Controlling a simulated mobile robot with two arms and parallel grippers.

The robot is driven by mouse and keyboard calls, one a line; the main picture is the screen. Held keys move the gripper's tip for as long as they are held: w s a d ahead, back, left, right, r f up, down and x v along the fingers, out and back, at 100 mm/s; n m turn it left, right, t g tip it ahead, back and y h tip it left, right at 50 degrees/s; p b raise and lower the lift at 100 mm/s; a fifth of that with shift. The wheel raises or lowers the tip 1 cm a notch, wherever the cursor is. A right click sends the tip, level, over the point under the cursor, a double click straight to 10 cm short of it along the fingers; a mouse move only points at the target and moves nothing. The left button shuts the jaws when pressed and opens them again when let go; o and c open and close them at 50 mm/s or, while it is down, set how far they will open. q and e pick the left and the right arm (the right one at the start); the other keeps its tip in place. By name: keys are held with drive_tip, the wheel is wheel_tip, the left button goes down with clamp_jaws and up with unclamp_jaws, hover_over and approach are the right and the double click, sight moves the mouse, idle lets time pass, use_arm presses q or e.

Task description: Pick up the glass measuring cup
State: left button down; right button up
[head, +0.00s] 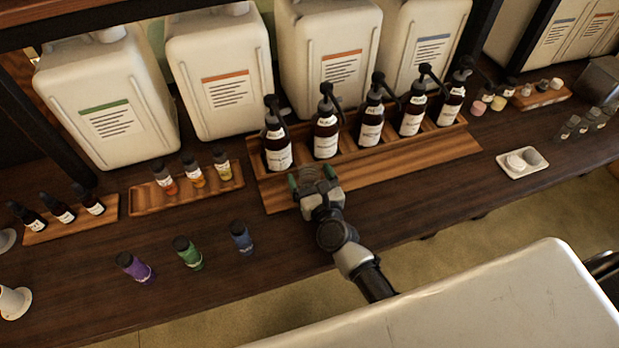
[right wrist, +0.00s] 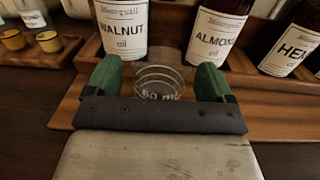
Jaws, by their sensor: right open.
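The glass measuring cup (right wrist: 160,82) is small and clear, with ring lines and printed "50 ml". It stands on the wooden rack's front board, in front of the walnut and almond oil bottles. In the head view the cup (head: 309,174) is faint behind my right gripper. My right gripper (head: 312,181) is open. In the right wrist view its green fingertips (right wrist: 160,76) stand on either side of the cup. I cannot tell whether they touch the glass. The gripper body hides the cup's lower part. My left gripper is not in view.
Dark pump bottles (head: 326,135) stand in the wooden rack (head: 400,163) right behind the cup. A white dish (head: 522,172) lies to the right. Large white canisters (head: 218,85) line the back.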

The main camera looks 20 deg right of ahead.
drive_tip(key=shift+w, duration=0.25)
drive_tip(key=c, duration=1)
drive_tip(key=shift+r, duration=0.15)
